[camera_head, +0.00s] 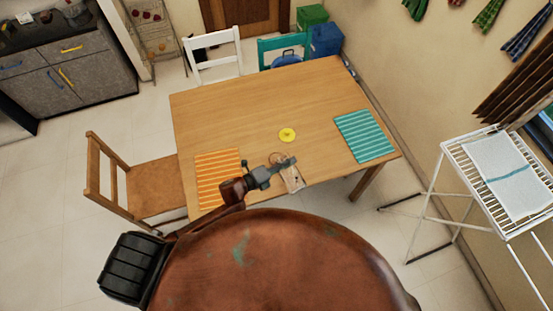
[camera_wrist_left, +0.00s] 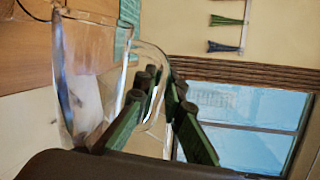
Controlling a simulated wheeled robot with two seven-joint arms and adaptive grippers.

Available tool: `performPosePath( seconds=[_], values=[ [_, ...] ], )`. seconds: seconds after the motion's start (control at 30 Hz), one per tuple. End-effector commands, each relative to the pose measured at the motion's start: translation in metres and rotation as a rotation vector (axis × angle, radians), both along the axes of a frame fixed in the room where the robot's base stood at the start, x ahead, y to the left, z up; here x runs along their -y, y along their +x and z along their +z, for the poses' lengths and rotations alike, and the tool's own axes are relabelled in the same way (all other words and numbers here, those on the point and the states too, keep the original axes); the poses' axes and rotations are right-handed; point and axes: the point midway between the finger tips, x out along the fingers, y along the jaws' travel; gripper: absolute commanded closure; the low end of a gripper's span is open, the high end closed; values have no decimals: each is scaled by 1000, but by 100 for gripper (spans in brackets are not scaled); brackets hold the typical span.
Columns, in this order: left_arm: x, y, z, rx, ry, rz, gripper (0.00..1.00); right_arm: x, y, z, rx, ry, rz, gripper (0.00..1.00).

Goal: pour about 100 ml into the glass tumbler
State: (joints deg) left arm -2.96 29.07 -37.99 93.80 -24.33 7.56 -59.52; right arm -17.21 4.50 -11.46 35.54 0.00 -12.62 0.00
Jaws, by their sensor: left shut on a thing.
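A clear glass jug with a loop handle fills the left of the left wrist view (camera_wrist_left: 88,85). In the head view the glass (camera_head: 293,181) shows small and faint at the table's near edge. My left gripper (camera_head: 287,164) is shut on the jug's handle; in the wrist view its dark green fingers (camera_wrist_left: 160,90) lie on both sides of it. I cannot tell how much liquid is inside the jug. A faint round clear outline (camera_head: 277,157) lies just beyond the gripper; I cannot tell whether it is the tumbler. My right gripper is not in view.
The wooden table (camera_head: 240,110) bears an orange striped mat (camera_head: 217,178), a teal striped mat (camera_head: 364,136) and a yellow disc (camera_head: 287,135). A wooden chair (camera_head: 150,190) stands at left, a drying rack (camera_head: 450,170) at right. The table's far half is clear.

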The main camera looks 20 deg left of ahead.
Motion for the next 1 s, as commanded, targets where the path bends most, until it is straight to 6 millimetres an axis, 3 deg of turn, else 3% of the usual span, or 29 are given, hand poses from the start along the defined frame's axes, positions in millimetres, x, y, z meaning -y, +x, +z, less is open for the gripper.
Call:
performPosePath(
  seconds=[1.0],
  values=[
    [-6, 7, 6, -27, -34, -1, 100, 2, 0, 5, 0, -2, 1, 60]
  ],
)
